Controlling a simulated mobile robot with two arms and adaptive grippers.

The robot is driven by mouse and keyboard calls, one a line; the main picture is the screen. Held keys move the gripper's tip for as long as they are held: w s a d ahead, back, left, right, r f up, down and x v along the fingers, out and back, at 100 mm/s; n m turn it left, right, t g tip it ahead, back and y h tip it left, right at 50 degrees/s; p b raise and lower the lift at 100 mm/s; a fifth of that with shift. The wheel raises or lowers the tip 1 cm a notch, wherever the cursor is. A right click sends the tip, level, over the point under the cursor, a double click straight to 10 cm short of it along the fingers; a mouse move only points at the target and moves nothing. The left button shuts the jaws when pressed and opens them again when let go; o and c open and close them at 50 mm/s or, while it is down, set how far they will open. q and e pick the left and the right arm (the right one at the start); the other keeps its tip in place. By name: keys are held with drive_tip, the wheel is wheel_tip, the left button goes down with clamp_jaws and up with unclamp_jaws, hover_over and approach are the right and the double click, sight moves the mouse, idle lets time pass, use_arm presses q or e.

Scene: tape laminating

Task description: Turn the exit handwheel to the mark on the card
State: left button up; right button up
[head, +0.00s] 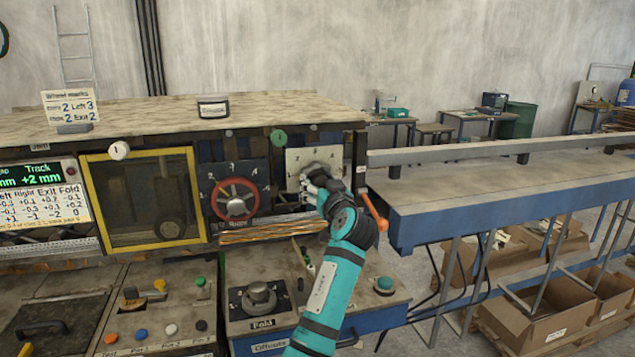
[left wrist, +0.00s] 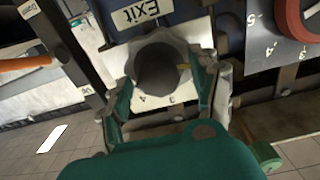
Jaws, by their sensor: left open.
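The exit handwheel is a dark grey lobed knob (left wrist: 163,68) with a small yellow pointer line, on a cream plate (left wrist: 150,103) labelled "Exit" and numbered. In the head view the plate (head: 298,156) shows, with the wheel mostly hidden by my gripper. My left gripper (left wrist: 167,82) is open, its fingers on either side of the wheel; I cannot tell whether they touch it. It also shows in the head view (head: 323,186). The card (head: 69,107) on top of the machine reads "Wheel marks", with Exit 2. My right gripper is not in view.
A red handwheel (head: 236,199) on a dark plate is left of the exit wheel. An orange lever (head: 375,213) is close to the right of my gripper. A black Fold knob (head: 259,297) sits below. A blue-edged table (head: 480,200) extends right.

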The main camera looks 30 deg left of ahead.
use_arm(q)
drive_tip(key=shift+d, duration=0.2)
drive_tip(key=shift+c, duration=1)
drive_tip(key=shift+a, duration=0.1)
drive_tip(key=c, duration=1)
drive_tip(key=shift+o, duration=0.2)
drive_tip(key=shift+m, duration=0.3)
drive_tip(key=m+p, duration=0.1)
drive_tip(key=m, duration=0.2)
drive_tip(key=shift+r, duration=0.1)
drive_tip(key=shift+m+p, duration=0.6)
drive_tip(key=shift+m, duration=1.5)
